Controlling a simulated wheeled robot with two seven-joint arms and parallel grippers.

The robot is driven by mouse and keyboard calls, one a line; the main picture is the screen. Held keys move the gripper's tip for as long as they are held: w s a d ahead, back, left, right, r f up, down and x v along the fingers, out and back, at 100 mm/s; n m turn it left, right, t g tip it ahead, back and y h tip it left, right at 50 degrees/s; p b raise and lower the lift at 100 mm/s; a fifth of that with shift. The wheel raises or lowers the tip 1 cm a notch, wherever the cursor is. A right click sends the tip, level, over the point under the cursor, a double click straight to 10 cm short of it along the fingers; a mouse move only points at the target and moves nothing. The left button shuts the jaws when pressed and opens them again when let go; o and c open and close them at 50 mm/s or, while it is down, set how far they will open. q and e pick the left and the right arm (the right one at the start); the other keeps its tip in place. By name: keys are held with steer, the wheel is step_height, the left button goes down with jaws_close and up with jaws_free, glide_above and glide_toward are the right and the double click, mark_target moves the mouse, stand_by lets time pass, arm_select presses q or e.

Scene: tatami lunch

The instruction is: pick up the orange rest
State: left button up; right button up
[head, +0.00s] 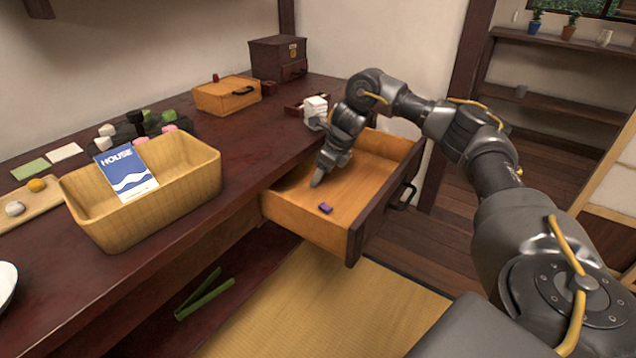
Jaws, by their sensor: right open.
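My right gripper (317,178) reaches down into the open wooden drawer (291,220), its fingers just above the drawer floor. It is open, and I see nothing held in it. A small purple block (325,208) lies on the drawer floor, just in front of the fingertips and apart from them. I see no orange rest in the drawer; the gripper and wrist hide part of its floor. A small yellow-orange piece (37,185) lies on a pale wooden board at the far left; I cannot tell whether it is a rest. My left gripper is not in view.
The drawer's dark front (385,205) stands pulled out from the dark counter (235,125). A yellow basket (195,190) holds a blue and white packet (126,173). An orange-brown box (226,96) and a white stack (315,108) stand on the counter. Green sticks (204,297) lie below.

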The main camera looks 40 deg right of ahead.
steer(key=shift+f, duration=0.1)
steer(key=c, duration=1)
steer(key=shift+c, duration=0.2)
